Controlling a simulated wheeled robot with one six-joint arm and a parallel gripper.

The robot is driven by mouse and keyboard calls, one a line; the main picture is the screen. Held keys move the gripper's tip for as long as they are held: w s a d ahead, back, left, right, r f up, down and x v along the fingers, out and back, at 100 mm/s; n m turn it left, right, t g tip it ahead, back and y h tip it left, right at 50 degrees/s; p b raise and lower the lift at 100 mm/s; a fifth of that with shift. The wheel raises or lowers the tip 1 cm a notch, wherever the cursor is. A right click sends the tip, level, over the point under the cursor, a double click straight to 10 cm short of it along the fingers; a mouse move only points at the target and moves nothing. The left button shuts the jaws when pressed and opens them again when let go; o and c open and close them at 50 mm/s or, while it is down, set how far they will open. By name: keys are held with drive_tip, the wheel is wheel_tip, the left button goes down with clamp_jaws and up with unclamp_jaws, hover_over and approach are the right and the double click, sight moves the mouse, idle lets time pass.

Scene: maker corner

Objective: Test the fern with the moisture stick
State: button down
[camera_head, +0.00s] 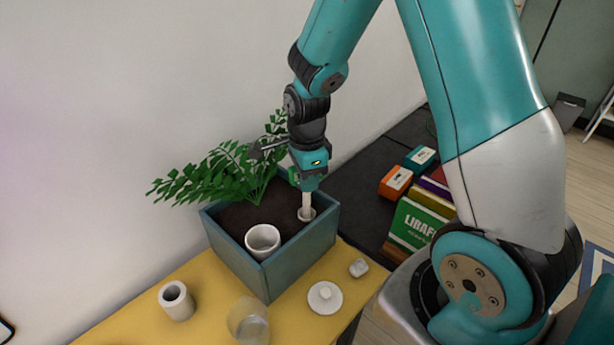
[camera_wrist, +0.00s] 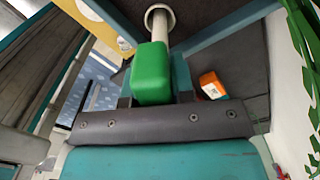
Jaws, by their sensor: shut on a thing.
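My gripper (camera_head: 307,182) points down over the right corner of the blue-grey planter box (camera_head: 297,262) and is shut on the moisture stick. The stick has a green head (camera_wrist: 151,73) and a pale shaft (camera_head: 306,202). The shaft stands about upright, and its lower end is at a small white ring (camera_head: 301,217) on the dark soil. The tip is hidden, so I cannot tell how deep it goes. The fern (camera_head: 215,173) grows at the back left of the box, with green fronds spreading left and behind my gripper.
A white cup (camera_head: 263,240) stands in the box's front part. On the yellow table (camera_head: 212,318) are a white cylinder (camera_head: 176,301), a clear glass (camera_head: 248,322), a white lid (camera_head: 325,298) and a small white piece (camera_head: 358,268). Boxes and books (camera_head: 416,222) stand to the right.

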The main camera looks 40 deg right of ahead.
drive_tip(key=shift+f+b, duration=0.5)
drive_tip(key=shift+f, duration=0.3)
drive_tip(key=c, duration=0.9)
unclamp_jaws()
drive_tip(key=o, duration=0.6)
drive_tip(key=shift+r, duration=0.15)
drive_tip(key=shift+r+p, duration=4.05)
drive_tip(key=shift+r, duration=0.4)
